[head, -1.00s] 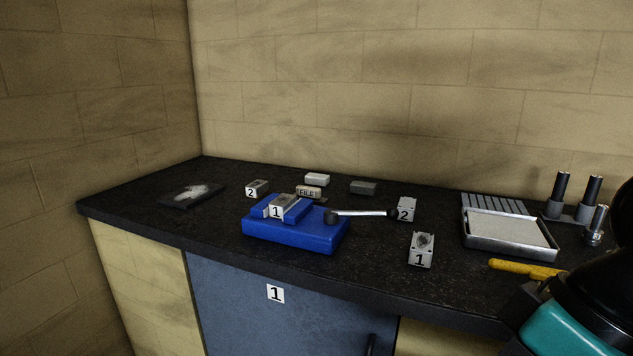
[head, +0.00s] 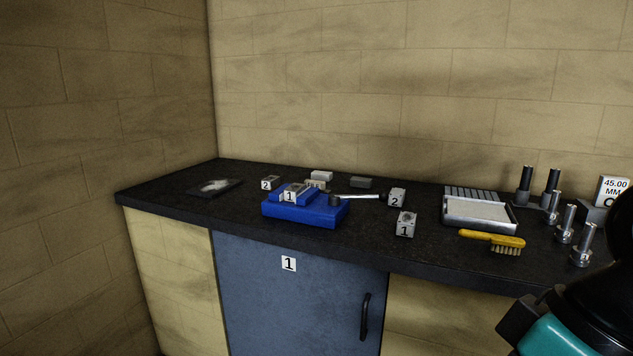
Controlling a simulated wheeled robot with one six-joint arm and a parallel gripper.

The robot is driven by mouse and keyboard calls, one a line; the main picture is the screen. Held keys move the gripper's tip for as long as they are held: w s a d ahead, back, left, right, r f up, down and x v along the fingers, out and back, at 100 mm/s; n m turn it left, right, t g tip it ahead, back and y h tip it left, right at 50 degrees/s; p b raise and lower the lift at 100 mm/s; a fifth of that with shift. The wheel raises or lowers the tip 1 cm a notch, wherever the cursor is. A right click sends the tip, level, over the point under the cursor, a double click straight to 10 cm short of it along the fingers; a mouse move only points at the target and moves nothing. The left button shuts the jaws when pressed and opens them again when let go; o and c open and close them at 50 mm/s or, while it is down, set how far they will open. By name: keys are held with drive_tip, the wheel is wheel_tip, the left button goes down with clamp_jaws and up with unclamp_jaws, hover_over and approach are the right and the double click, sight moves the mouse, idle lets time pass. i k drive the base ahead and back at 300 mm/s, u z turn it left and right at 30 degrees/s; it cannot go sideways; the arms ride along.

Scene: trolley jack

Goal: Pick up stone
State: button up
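Several small blocks stand at the back of the dark worktop (head: 160,198). One is a pale block (head: 321,176), one is a dark grey block (head: 361,183), and a beige block (head: 316,185) in front of the pale one had the word FILE legible earlier. I cannot tell for sure which of them is the stone. Black and teal parts of my arm show at the lower right, away from the blocks. My gripper's fingers do not show.
A blue vise (head: 305,212) holds a block marked 1 in front of the small blocks, with its handle to the right. Blocks marked 2 (head: 397,197) and 1 (head: 405,224), a metal tray (head: 478,226), a yellow brush (head: 492,240) and upright metal pins (head: 582,245) stand further right.

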sight(316, 175)
drive_tip(key=u, duration=0.65)
drive_tip(key=i, duration=0.55)
drive_tip(key=u, duration=1.2)
drive_tip(key=i, duration=1.5)
drive_tip(key=z, duration=0.6)
drive_tip(key=i, duration=0.65)
drive_tip(key=z, duration=0.55)
